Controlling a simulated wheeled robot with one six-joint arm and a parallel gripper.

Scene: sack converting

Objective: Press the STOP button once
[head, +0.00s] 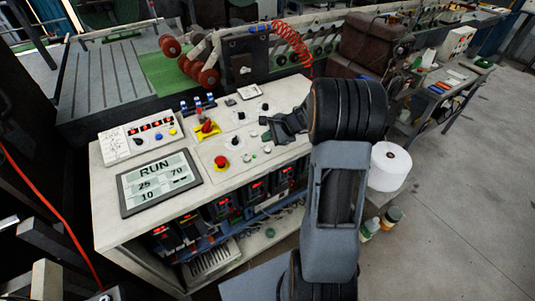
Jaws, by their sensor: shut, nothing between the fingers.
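The control console (108,237) has a pale sloping top with many knobs and buttons. The button labels are too small to read, so I cannot tell which one is marked STOP. My gripper (266,130) is shut and empty over the right part of the panel, to the right of the red button. Whether it touches the panel is unclear.
A display (160,183) on the console reads RUN, 25, 70 and 10. A small panel (139,134) with red digits lies behind it. A red coiled hose (291,42) hangs behind the console. A white roll (389,166) stands at the right. The floor at far right is clear.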

